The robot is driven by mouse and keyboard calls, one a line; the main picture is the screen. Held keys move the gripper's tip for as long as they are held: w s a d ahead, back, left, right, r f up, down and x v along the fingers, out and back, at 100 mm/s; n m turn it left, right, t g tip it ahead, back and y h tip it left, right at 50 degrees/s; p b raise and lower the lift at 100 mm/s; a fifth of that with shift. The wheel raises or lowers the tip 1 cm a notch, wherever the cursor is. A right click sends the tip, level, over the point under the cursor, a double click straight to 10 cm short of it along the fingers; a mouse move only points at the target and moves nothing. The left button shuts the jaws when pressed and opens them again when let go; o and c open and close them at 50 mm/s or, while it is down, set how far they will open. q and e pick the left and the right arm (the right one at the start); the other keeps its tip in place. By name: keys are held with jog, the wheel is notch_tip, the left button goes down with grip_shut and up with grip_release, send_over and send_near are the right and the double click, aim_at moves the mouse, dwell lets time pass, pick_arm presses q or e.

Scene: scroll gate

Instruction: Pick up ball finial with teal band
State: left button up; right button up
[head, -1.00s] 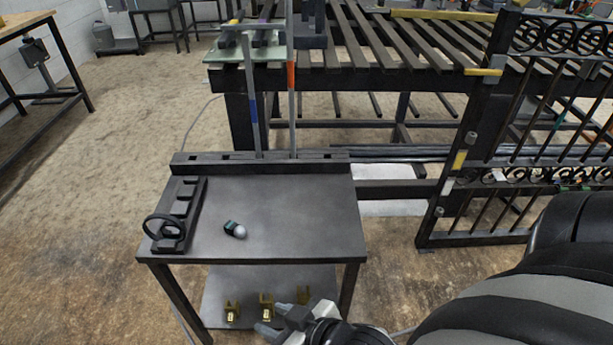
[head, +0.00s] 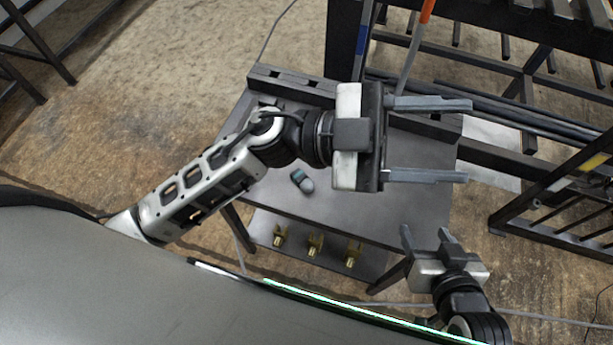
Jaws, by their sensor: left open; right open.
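The ball finial (head: 302,181), with a teal band, a dark end and a pale grey rounded end, lies on its side on the dark top of a small cart (head: 330,212). My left gripper (head: 468,140) is open and empty, its fingers pointing right, in front of the cart top in this view and to the right of the finial. It does not touch the finial. My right gripper (head: 425,232) is open and empty near the cart's lower right corner, its fingers pointing up in the picture. My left arm hides part of the cart top.
Several brass-coloured pieces (head: 314,244) stand on the cart's lower shelf. A slotted bar (head: 290,85) runs along the cart's back edge, with upright rods (head: 363,40) behind it. A dark metal gate (head: 560,200) stands at the right. Bare floor (head: 170,110) lies left of the cart.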

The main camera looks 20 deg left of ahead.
pick_arm(q)
jog(key=s+d+f+m+g+y, duration=0.1)
jog(key=s+f+m+g+y, duration=0.2)
jog(key=f+m+g+y, duration=0.25)
jog(key=n+t+y, duration=0.5)
jog(key=y, duration=1.2)
send_over(304, 180)
jog(key=shift+h, duration=0.25)
notch_tip(304, 180, down, 19)
jog(key=shift+d+r, duration=0.1)
jog(key=shift+f, duration=3.05)
